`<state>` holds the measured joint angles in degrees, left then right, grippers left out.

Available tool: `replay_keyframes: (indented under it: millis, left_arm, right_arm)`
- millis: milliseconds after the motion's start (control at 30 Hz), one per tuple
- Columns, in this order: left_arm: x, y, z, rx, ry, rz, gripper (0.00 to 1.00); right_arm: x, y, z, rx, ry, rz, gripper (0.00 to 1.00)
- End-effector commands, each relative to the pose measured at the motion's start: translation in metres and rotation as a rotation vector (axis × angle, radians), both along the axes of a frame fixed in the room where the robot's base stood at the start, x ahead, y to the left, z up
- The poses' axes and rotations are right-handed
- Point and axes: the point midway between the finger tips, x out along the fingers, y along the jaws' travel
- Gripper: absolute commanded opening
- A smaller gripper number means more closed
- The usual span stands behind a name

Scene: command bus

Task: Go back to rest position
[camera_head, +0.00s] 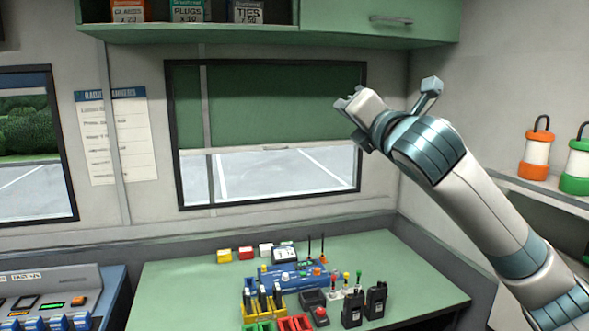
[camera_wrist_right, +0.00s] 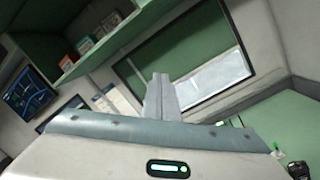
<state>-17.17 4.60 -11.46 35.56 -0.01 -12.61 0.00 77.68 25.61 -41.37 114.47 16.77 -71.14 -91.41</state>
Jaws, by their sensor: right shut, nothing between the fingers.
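My right gripper (camera_head: 352,104) is raised in the air in front of the window with the green blind, at the end of my right arm coming in from the lower right. In the right wrist view its two fingers (camera_wrist_right: 161,92) are together, with nothing between them. It is well above the green table and touches nothing that I can see. My left gripper is in neither view.
The green table (camera_head: 185,285) below holds a blue rack (camera_head: 318,277), two black radios (camera_head: 376,300) and several small items. A green cupboard (camera_head: 385,28) hangs above. Orange and green lanterns (camera_head: 537,148) stand on a shelf at right. A blue console (camera_head: 62,285) is at lower left.

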Motion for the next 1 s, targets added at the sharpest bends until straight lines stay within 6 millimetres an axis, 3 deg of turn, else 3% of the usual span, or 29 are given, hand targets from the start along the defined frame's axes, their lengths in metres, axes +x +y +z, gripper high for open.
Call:
replay_keyframes:
  millis: [33, 100, 467, 767, 1000]
  left_arm:
    - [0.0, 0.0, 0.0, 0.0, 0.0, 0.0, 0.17]
    - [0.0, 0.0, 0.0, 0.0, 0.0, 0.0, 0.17]
    - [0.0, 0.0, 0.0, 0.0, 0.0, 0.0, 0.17]
    - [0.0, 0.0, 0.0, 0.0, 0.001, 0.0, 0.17]
    - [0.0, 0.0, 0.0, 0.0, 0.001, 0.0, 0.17]
  right_arm:
    - [0.004, 0.001, -0.029, 0.047, 0.05, 0.008, 0.0]
    - [0.007, 0.002, -0.063, 0.118, 0.115, 0.013, 0.0]
    - [-0.003, -0.004, -0.236, 0.497, 0.445, -0.021, 0.0]
    - [-0.044, -0.016, -0.373, 0.821, 0.701, -0.133, 0.0]
    - [-0.098, -0.032, -0.474, 1.077, 0.878, -0.284, 0.0]
